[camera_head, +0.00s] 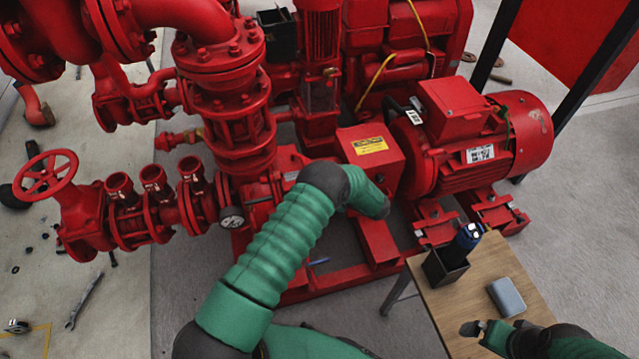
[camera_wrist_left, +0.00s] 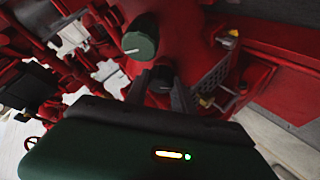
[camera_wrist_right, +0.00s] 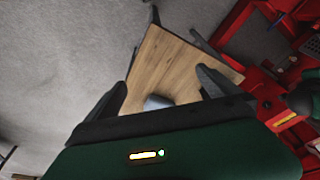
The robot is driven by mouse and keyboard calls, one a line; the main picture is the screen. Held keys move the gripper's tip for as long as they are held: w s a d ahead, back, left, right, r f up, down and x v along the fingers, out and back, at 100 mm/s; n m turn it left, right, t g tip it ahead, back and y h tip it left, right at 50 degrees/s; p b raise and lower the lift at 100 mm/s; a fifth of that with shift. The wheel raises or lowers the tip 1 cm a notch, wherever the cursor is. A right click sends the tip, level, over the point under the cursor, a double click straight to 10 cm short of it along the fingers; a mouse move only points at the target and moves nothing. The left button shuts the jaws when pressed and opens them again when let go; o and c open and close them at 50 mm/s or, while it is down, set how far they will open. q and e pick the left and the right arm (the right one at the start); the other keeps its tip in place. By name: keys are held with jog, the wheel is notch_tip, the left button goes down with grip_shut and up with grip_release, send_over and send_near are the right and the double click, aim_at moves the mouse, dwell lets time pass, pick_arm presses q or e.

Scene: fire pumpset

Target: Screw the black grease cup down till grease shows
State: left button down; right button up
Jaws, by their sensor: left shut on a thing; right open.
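In the left wrist view, the black grease cup (camera_wrist_left: 161,78) is a small dark round cap between the fingers of my left gripper (camera_wrist_left: 158,92), against red pump metal. The left gripper is shut on it. A larger dark green round cap (camera_wrist_left: 139,46) with a white line stands just beyond, apart from the fingers. I cannot make out any grease. In the head view, my left arm reaches to the red pump and hides its own fingertips and the cup. My right gripper (camera_wrist_right: 162,86) is open and empty above the wooden table; it also shows in the head view (camera_head: 490,331).
The red motor (camera_head: 480,140) stands behind. A wrench (camera_head: 84,301) lies on the floor at left.

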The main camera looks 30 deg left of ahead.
pick_arm(q)
jog(key=c, duration=1.3)
grip_release()
jog(key=shift+d+f, duration=0.15)
jog(key=shift+f, duration=0.05)
jog(key=shift+o, duration=1.2)
jog(key=shift+r, duration=0.1)
jog(key=p+v, duration=0.5)
jog(key=v, duration=1.1)
jog(key=shift+d, duration=0.4)
jog(key=shift+r, duration=0.1)
